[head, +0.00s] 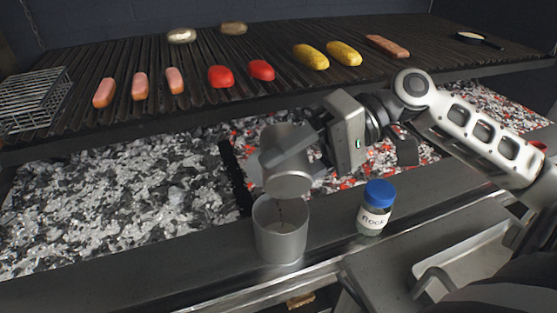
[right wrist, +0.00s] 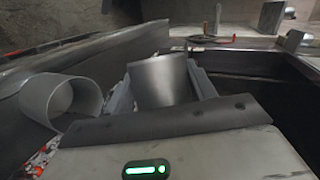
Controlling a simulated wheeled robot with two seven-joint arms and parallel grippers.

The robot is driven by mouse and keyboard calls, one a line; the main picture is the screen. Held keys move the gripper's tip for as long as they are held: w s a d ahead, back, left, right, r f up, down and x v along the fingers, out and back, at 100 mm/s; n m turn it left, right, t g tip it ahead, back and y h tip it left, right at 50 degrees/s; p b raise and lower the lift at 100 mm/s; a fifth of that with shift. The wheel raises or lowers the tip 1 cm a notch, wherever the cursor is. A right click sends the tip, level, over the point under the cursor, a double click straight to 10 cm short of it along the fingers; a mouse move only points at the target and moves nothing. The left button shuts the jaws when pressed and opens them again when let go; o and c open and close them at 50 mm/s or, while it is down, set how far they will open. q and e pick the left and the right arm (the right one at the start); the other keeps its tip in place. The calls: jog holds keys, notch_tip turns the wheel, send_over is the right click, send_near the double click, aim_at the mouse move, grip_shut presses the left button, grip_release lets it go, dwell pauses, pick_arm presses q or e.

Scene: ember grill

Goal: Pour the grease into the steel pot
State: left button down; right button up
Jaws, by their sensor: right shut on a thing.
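A grey metal cup (head: 287,170) is tipped steeply, mouth down to the left, just above the steel pot (head: 281,245). The pot stands upright on the front ledge of the grill. Small dark drops show between the cup's lip and the pot's inside; the grease itself is hard to make out. My right gripper (head: 300,148) is shut on the cup from the right. In the right wrist view the cup (right wrist: 160,82) sits between the fingers, and the pot (right wrist: 62,98) shows its open mouth at the left. My left gripper is not in view.
A blue-lidded jar (head: 375,212) stands on the ledge right of the pot. Sausages, red pieces, corn and other food lie on the grill grate (head: 210,105) behind. A wire basket (head: 32,98) is at far left. Glowing coals (head: 390,160) lie behind the cup.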

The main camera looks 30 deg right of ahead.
jog(key=shift+w+d+r, duration=0.1)
jog(key=shift+r, duration=0.05)
dwell(0.3)
jog(key=shift+r+m+p, duration=0.2)
jog(key=shift+m+p, duration=0.2)
jog(key=shift+p, duration=0.05)
pick_arm(q)
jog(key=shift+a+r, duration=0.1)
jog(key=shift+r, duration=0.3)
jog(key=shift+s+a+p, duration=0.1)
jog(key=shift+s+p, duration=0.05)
jog(key=shift+p, duration=0.25)
pick_arm(e)
jog(key=shift+y, duration=0.4)
jog(key=shift+w+r, duration=0.1)
pick_arm(q)
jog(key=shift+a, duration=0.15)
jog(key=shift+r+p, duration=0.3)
jog(key=shift+p, duration=0.2)
pick_arm(e)
jog(key=shift+w+d+r+m+g, duration=0.1)
jog(key=shift+r+m+g, duration=0.05)
jog(key=shift+m+g, duration=0.25)
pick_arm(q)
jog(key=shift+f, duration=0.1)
pick_arm(e)
jog(key=shift+y, duration=0.3)
